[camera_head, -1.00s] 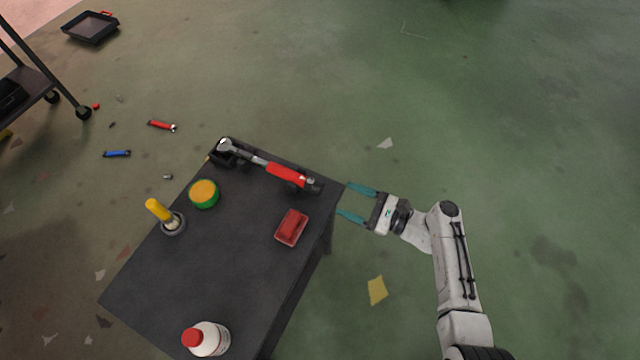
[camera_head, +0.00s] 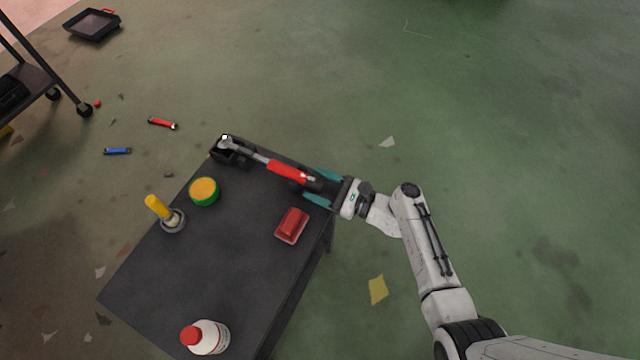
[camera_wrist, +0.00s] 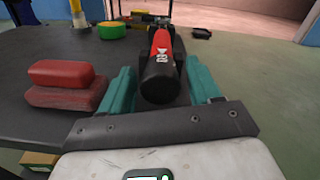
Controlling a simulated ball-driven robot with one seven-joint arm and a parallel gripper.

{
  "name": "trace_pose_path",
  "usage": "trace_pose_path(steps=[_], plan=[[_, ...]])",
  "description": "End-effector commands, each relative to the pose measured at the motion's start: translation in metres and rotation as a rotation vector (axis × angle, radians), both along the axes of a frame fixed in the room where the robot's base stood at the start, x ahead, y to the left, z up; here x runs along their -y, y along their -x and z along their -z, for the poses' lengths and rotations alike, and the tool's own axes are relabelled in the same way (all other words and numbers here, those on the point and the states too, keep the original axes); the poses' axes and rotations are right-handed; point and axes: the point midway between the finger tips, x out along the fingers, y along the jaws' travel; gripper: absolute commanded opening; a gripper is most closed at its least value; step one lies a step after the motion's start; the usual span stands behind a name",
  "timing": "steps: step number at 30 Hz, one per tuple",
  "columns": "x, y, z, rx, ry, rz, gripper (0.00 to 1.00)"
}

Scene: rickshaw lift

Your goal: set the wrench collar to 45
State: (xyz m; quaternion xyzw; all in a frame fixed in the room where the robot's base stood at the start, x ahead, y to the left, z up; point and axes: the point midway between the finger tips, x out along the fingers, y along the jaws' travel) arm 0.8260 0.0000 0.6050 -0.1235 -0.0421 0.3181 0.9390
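The torque wrench has a red grip (camera_head: 287,172) and a steel shaft. It lies along the far edge of the dark table (camera_head: 240,260), its head in a black holder (camera_head: 226,151) at the left. In the wrist view its round black collar end (camera_wrist: 160,78) points at me, with white marks that I cannot read surely. My gripper (camera_head: 314,187) is at the wrench's right end. Its teal fingers stand on either side of the collar, with a gap visible in the wrist view (camera_wrist: 160,90), so it is open.
A red block-like object (camera_head: 292,225) sits just beside my gripper on the table. A green-and-yellow tin (camera_head: 204,192), a yellow-handled tool (camera_head: 158,209) and a white bottle (camera_head: 207,338) stand farther off.

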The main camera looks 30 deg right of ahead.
Motion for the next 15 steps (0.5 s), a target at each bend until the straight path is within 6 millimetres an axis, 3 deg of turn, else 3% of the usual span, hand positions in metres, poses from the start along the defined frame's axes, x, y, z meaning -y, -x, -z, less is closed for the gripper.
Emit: trace_pose_path(steps=[2, 15], plan=[[0.0001, 0.0002, 0.0001, 0.000, 0.000, 0.000, 0.55], [0.0003, 0.0004, 0.0002, 0.000, 0.000, 0.000, 0.12]])
